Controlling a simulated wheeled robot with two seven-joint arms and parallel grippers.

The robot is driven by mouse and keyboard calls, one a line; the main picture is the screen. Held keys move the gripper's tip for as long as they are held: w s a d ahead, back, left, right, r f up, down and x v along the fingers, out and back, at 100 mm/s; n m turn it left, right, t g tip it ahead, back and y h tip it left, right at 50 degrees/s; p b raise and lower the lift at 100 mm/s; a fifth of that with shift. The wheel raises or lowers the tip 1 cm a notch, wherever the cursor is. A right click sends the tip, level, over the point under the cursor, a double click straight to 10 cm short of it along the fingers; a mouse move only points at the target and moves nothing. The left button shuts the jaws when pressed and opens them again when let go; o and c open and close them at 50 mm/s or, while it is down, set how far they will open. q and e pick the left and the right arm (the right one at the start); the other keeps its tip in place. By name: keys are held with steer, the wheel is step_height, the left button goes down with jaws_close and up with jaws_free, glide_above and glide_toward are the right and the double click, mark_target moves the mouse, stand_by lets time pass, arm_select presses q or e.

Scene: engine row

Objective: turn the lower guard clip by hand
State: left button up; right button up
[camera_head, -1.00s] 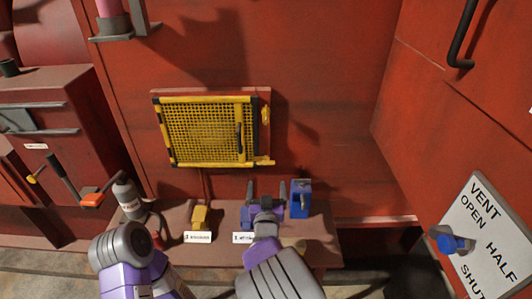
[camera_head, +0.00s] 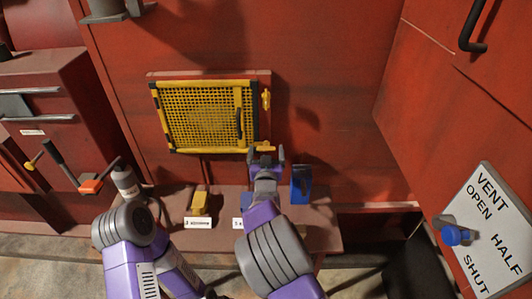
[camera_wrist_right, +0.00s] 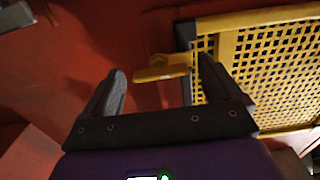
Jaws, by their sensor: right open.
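The yellow mesh guard (camera_head: 241,90) with black corners is mounted on the red wall. Its lower guard clip (camera_head: 265,147) is a small yellow piece lying roughly level at the guard's lower right corner. It also shows in the right wrist view (camera_wrist_right: 163,68), where it lies between my finger tips as seen from the wrist. My right gripper (camera_head: 266,154) is open just below and in front of this clip; I cannot tell whether a finger touches it. The right gripper shows open and empty in the wrist view too (camera_wrist_right: 160,80).
The upper yellow clip (camera_head: 267,98) stands upright on the guard's right side. A vent sign (camera_head: 492,240) with a blue knob (camera_head: 456,236) stands right.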

steer(key=shift+c, duration=0.4)
steer(key=c, duration=1)
steer(key=shift+n, duration=0.3)
steer(key=n, duration=0.3)
steer(key=shift+s+n, duration=0.1)
steer(key=shift+n, duration=0.2)
steer(key=n, duration=0.4)
steer(key=shift+r, duration=0.15)
steer(key=shift+o, duration=0.2)
steer(key=n, duration=0.5)
steer(key=shift+r+n+b, duration=0.15)
steer(key=shift+n+b, duration=0.35)
steer(key=shift+n, duration=1.8)
